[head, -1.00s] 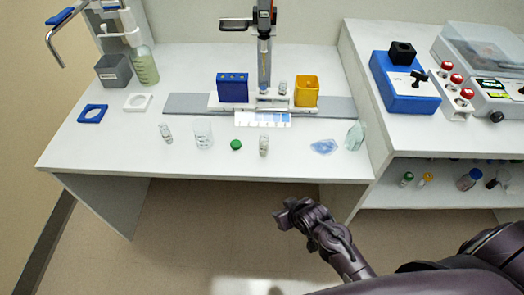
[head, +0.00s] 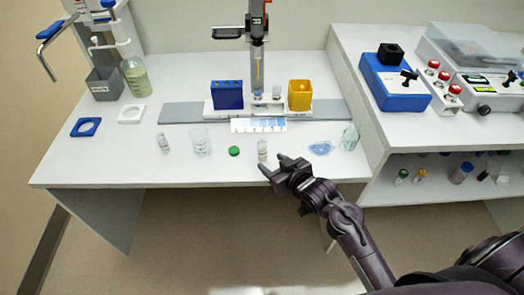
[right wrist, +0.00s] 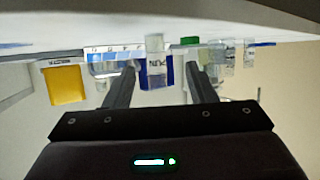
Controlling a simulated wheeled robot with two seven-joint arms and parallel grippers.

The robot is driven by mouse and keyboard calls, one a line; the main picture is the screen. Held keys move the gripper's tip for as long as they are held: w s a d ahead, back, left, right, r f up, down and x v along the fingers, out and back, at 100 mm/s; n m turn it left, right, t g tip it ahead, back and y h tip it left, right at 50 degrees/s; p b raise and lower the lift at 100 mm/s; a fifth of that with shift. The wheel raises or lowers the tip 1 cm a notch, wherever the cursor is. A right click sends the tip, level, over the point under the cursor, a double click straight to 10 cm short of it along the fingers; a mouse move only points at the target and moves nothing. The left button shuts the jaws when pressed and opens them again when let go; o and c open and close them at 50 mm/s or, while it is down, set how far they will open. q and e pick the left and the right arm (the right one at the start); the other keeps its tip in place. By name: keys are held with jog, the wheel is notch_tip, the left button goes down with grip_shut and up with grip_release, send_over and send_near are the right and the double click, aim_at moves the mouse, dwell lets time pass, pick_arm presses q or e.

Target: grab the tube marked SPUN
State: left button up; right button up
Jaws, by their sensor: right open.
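The tube marked SPUN (right wrist: 155,47) is a small clear tube with a white label. In the right wrist view, which is upside down, part of its lettering reads, between my open fingers in the picture. In the head view this tube (head: 262,149) stands upright near the front edge of the white table. My right gripper (head: 274,164) is open and empty, just in front of it and slightly right. Its two fingers also show in the right wrist view (right wrist: 162,75), with no visible contact. My left gripper is out of view.
A green cap (head: 234,151), a clear beaker (head: 201,142) and another small tube (head: 163,143) stand to the left. A rack with blue (head: 227,96) and yellow (head: 300,96) holders is behind.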

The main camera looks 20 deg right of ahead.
aim_at(265, 154)
jog(key=x, duration=0.7)
jog(key=shift+w+d, duration=0.15)
jog(key=shift+w, duration=0.4)
jog(key=c, duration=1.1)
jog(key=shift+r, duration=0.15)
